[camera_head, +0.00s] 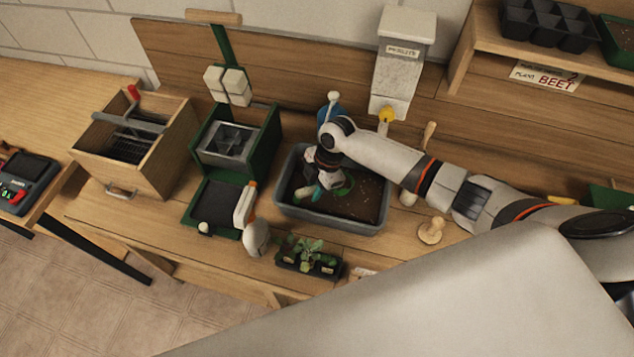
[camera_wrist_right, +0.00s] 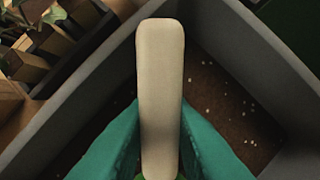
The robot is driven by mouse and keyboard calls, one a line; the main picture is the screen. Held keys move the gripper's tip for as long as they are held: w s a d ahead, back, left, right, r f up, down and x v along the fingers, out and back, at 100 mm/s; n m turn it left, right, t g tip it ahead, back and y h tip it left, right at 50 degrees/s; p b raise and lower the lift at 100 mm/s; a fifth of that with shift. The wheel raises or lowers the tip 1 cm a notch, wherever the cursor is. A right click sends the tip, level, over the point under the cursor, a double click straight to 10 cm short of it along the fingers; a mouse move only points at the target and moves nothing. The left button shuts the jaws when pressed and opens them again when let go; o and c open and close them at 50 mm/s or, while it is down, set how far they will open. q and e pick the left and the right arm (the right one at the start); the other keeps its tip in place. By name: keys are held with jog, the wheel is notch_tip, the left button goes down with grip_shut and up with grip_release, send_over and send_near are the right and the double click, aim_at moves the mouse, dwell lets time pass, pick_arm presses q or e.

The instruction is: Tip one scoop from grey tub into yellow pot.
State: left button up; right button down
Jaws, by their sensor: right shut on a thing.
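The grey tub (camera_head: 300,208) stands on the bench, part filled with dark soil with pale specks. Its grey wall also shows in the wrist view (camera_wrist_right: 265,45). My right gripper (camera_head: 318,190) points down inside the tub. In the wrist view its teal fingers (camera_wrist_right: 160,130) are shut on the cream handle of the scoop (camera_wrist_right: 160,75). A bit of green shows at the handle's lower end, and green also shows by the soil in the head view (camera_head: 345,187). The scoop's bowl is hidden. I cannot make out a yellow pot. My left gripper is not in view.
Seedlings in a black tray (camera_head: 310,262) stand in front of the tub. A green press (camera_head: 237,145) and a wooden box (camera_head: 135,150) stand left. A perlite dispenser (camera_head: 402,60) with a yellow part (camera_head: 386,115) stands behind. A wooden knob (camera_head: 431,231) stands right.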

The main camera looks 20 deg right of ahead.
jog(key=shift+a+r+p, duration=0.15)
jog(key=shift+r+p, duration=0.2)
jog(key=shift+r, duration=0.35)
jog(key=shift+a+r+h, duration=0.3)
jog(key=shift+r+h, duration=0.25)
jog(key=shift+r, duration=0.4)
jog(key=shift+a+r+h, duration=0.25)
jog(key=shift+r+h, duration=0.3)
jog(key=shift+r, duration=0.4)
jog(key=shift+s+a+r+h, duration=0.1)
jog(key=shift+a+r+h, duration=0.1)
jog(key=shift+r, duration=0.45)
jog(key=shift+a+r+h, duration=0.15)
jog(key=shift+r+h, duration=0.05)
jog(key=shift+r, duration=0.4)
jog(key=shift+s+a+r+h, duration=0.1)
jog(key=shift+a+r+h, duration=0.1)
jog(key=shift+r, duration=0.45)
